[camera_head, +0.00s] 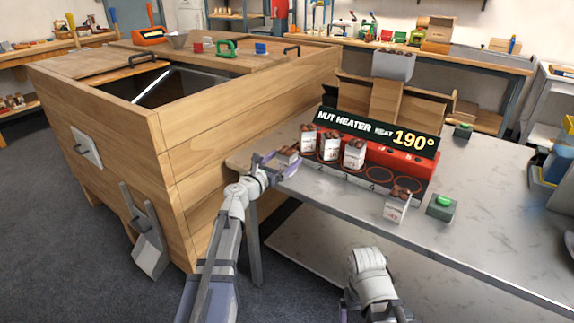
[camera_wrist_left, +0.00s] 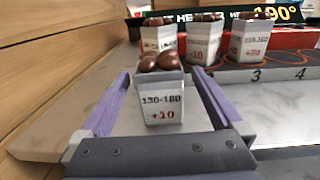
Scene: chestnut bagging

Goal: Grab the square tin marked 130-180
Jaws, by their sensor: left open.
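The tin marked 130-180 (camera_wrist_left: 161,100) is white, with a red +10 under the numbers and brown chestnuts heaped on top. It stands upright on the grey table, left of the heater. In the head view the same tin (camera_head: 287,156) is small and partly hidden by my gripper. My left gripper (camera_head: 277,164) is open, with its purple fingers on both sides of the tin. In the left wrist view there are gaps between the tin and the fingers (camera_wrist_left: 161,98). My right gripper is out of view.
The red nut heater (camera_head: 405,162), showing 190°, carries several filled tins (camera_head: 331,148) just behind and right of my left gripper. Another filled tin (camera_head: 396,208) and a green button box (camera_head: 441,206) stand at the table's front edge. A large wooden chest (camera_head: 195,150) stands close on the left.

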